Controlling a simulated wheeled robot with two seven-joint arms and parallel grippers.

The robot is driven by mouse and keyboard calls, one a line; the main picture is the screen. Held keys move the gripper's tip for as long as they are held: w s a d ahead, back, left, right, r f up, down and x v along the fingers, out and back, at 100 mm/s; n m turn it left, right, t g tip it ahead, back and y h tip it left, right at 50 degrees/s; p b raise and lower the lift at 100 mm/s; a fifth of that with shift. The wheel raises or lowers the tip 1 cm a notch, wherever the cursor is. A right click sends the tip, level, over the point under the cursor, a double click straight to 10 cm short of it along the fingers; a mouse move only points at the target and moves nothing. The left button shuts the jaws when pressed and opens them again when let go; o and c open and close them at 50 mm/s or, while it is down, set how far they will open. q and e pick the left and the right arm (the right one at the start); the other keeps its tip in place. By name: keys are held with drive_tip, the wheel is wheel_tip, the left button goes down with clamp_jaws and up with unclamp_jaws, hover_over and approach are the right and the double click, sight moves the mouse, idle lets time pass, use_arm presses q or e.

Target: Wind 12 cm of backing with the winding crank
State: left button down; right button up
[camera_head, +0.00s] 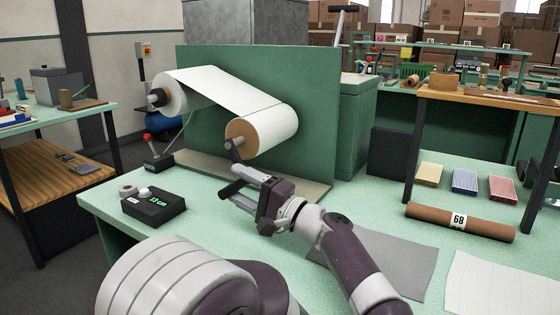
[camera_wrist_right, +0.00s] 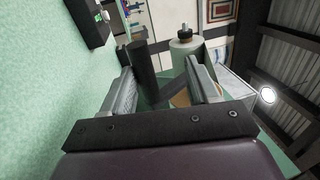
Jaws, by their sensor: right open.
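The white backing (camera_head: 215,88) runs from a supply roll (camera_head: 170,97) at the left to a take-up roll (camera_head: 270,130) in front of a green panel. The winding crank's dark arm (camera_head: 233,149) hangs below the take-up roll's hub. My right gripper (camera_head: 241,182) is open at the crank's lower end. In the right wrist view, the dark crank handle (camera_wrist_right: 144,62) shows between the open fingers, nearer the left one; whether they touch cannot be told. A black counter box (camera_head: 153,207) shows small green digits, hard to read. My left gripper is not in view.
A red-knobbed lever (camera_head: 149,139) stands left of the rolls on the green table (camera_head: 105,203). A brown tube marked 68 (camera_head: 487,226) and a grey sheet (camera_head: 400,262) lie to the right.

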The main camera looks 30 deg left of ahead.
use_arm(q)
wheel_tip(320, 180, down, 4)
drive_tip(key=b, duration=0.5)
use_arm(e)
drive_tip(key=w+d+r, duration=0.2)
drive_tip(key=d+r, duration=0.6)
drive_tip(key=d, duration=0.3)
drive_tip(key=shift+w+d+r, duration=0.15)
drive_tip(key=shift+d+r, duration=0.15)
drive_tip(key=shift+r, duration=0.1)
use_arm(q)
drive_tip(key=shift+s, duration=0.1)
use_arm(e)
drive_tip(key=shift+f, duration=0.1)
